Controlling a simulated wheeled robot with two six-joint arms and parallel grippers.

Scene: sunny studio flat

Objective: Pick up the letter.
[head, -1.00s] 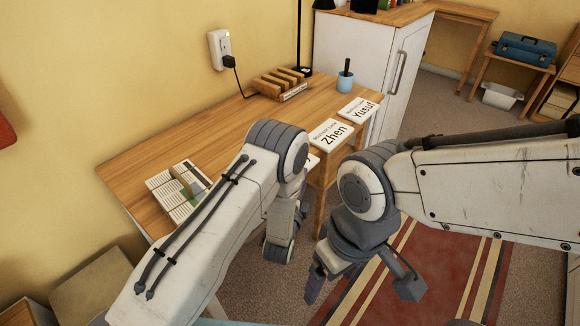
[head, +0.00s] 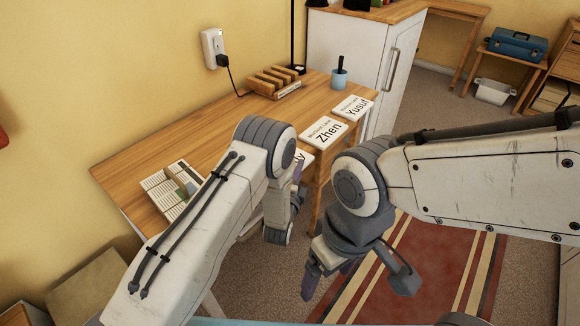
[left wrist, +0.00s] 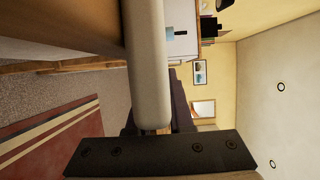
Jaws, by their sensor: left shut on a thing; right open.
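A white letter (head: 304,157) with a name ending in "y" lies at the table's front edge, mostly hidden behind my left arm in the head view. My left gripper (head: 298,172) is at its front edge and shut on it. In the left wrist view a pale slab, which looks like the letter edge-on (left wrist: 149,60), runs up from between the dark fingers. Two similar white cards lie farther along the table, marked Zhen (head: 328,133) and Yusuf (head: 352,108). My right gripper (head: 331,275) is open and empty, in front of the table over the floor.
On the wooden table (head: 225,125) are a stack of printed papers (head: 172,188), a slotted wooden rack (head: 273,82) and a blue cup (head: 339,79). A white cabinet (head: 355,50) stands beyond. A striped rug (head: 425,265) covers open floor at the right.

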